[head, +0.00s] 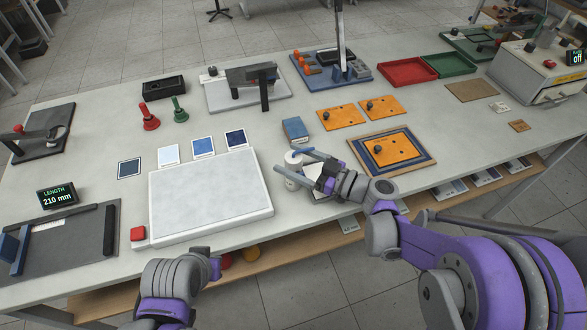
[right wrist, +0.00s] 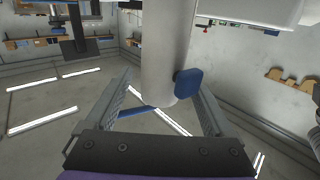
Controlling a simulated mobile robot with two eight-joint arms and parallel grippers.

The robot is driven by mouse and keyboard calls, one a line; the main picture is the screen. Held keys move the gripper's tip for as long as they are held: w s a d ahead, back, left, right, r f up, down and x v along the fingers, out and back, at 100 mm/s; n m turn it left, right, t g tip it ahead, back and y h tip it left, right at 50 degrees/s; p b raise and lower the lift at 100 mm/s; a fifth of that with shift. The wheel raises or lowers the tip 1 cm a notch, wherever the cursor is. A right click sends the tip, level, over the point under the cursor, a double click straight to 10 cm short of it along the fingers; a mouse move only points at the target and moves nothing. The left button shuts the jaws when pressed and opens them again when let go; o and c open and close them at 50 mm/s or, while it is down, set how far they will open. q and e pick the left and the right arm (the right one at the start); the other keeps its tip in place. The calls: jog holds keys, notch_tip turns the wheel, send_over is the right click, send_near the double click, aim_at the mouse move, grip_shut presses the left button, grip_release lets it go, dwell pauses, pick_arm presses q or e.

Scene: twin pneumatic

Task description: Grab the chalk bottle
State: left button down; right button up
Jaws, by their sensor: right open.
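The chalk bottle (head: 292,159) looks like a small white upright cylinder near the table's front edge, right of the white slab. My right gripper (head: 293,163) is open at it, with one finger behind and one in front. The fingers hide part of the bottle. In the right wrist view a white cylinder (right wrist: 168,45) with a blue tab (right wrist: 188,83) stands between the two spread fingers of my right gripper (right wrist: 160,100). I see a gap beside the fingers and cannot tell if either touches. My left arm is low at the front; its fingertips are not clear.
A large white slab (head: 210,196) with a red button (head: 138,233) lies to the left. A blue block (head: 295,129) stands just behind the bottle. An orange plate on a blue board (head: 392,148) lies to the right. Red and green handbells (head: 149,120) stand farther back.

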grip_shut()
dwell(0.5)
